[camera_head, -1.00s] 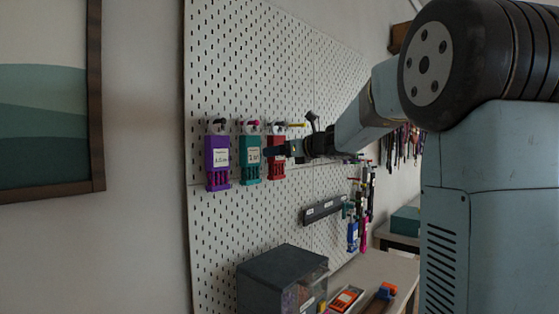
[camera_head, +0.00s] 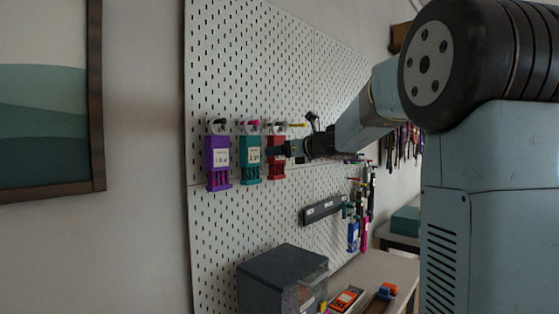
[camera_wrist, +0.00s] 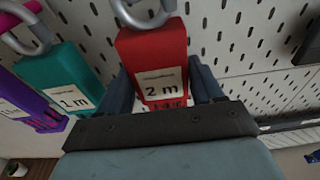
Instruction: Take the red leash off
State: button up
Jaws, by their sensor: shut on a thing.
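The red leash (camera_wrist: 152,58) is a red block with a white label reading "2 m" and a grey ring at its top. In the head view the red leash (camera_head: 275,163) hangs on the white pegboard, right of the teal one, partly hidden by my gripper. My gripper (camera_head: 283,150) reaches it from the right. In the wrist view my gripper (camera_wrist: 160,90) has one finger on each side of the red block and is shut on it. The ring (camera_wrist: 143,12) shows above the block; its top is cut off, so how it sits on its peg is hidden.
A teal leash (camera_head: 250,158) and a purple leash (camera_head: 217,163) hang just left of the red one. A dark bar (camera_head: 322,211) is mounted lower right. A grey box (camera_head: 282,277) stands below. Several coloured cords hang farther right.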

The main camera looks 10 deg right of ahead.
jog(key=shift+c, duration=0.2)
jog(key=shift+s+r, duration=0.1)
jog(key=shift+r, duration=0.45)
jog(key=shift+s+d, duration=0.1)
jog(key=f+v, duration=0.1)
jog(key=v, duration=0.5)
dwell(1.3)
